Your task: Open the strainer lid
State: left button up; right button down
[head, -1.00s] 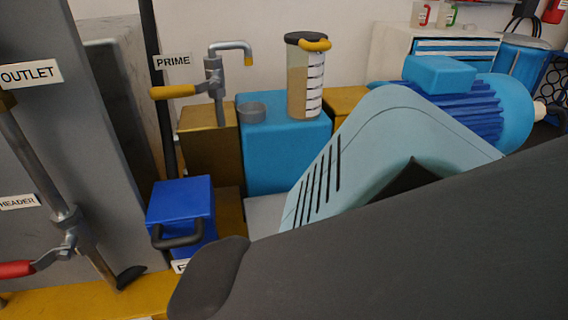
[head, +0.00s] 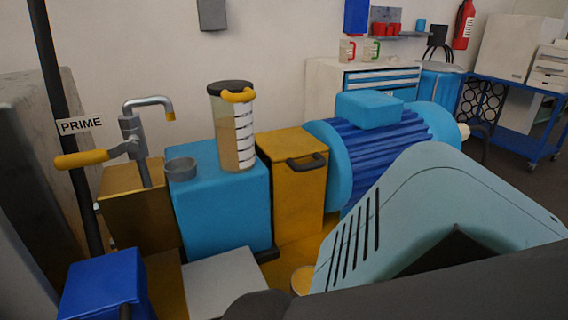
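No label in view names the strainer, so I cannot tell which part is its lid. A yellow box (head: 291,160) with a dark handle (head: 307,161) on its upper edge stands right of a light-blue block (head: 225,205). A dark-blue box (head: 104,285) is partly cut off at the lower left. A clear graduated jug (head: 233,135) with a dark top, yellow handle and tan contents stands upright on the light-blue block, beside a small grey cup (head: 181,169). Neither of my grippers is in view.
A pipe tap with a yellow lever (head: 82,158) stands by the PRIME sign (head: 80,125). A blue ribbed motor (head: 375,155) is behind. Pale slotted and dark shapes cover the lower right. A drawer cabinet (head: 330,90) and blue cart (head: 505,110) stand farther back.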

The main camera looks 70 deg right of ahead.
aim_at(211, 283)
jog(key=z, duration=1.45)
